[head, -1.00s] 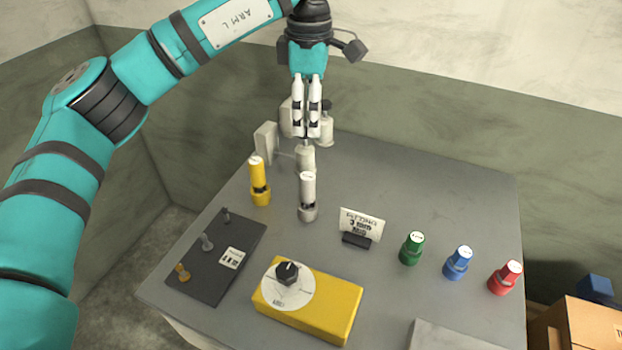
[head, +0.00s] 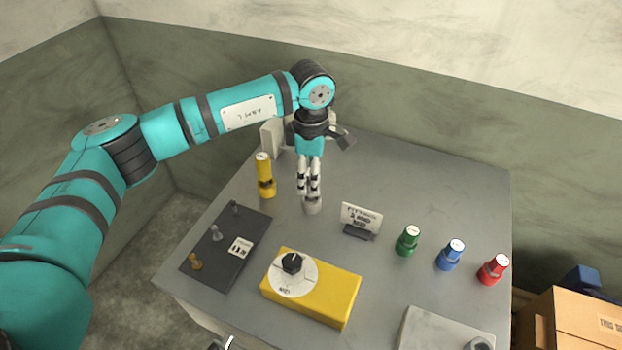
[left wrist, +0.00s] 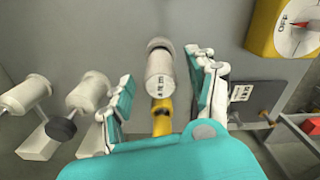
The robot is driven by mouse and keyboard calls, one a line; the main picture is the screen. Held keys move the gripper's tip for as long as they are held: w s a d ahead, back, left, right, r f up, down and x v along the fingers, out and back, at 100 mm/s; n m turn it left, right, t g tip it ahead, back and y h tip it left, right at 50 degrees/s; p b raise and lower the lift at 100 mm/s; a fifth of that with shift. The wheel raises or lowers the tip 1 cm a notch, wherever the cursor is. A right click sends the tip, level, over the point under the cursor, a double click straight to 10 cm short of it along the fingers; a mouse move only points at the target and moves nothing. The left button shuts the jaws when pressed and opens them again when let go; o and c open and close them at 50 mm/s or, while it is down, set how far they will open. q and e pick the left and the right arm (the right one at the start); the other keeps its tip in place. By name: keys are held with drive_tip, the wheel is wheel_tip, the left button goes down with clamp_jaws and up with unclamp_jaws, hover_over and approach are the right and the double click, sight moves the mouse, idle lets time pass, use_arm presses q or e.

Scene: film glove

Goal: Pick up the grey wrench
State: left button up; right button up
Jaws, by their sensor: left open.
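A pale grey upright cylinder with a collar at its foot (head: 312,207), which I take for the grey wrench, stands on the grey table (head: 420,190). My left gripper (head: 309,190) points down over it and hides its upper part in the head view. In the left wrist view, the labelled grey cylinder (left wrist: 160,72) shows between the spread fingers of my left gripper (left wrist: 165,95). The fingers are open, with gaps on both sides of it. My right gripper is not in view.
A yellow cylinder (head: 265,175) stands close by on the left. A small sign (head: 361,218) stands to the right, then green (head: 408,240), blue (head: 451,254) and red (head: 493,269) cylinders. A yellow box with a dial (head: 325,292) and a dark panel (head: 215,262) lie in front.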

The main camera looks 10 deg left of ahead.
use_arm(q)
drive_tip(key=shift+f, duration=0.6)
clamp_jaws()
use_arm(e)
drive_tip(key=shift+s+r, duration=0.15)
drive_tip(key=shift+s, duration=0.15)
use_arm(q)
drive_tip(key=shift+r, duration=0.15)
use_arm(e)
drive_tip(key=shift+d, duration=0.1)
use_arm(q)
drive_tip(key=shift+r, duration=0.3)
wheel_tip(320, 180, up, 9)
drive_tip(key=b, duration=0.3)
drive_tip(key=shift+r, duration=0.1)
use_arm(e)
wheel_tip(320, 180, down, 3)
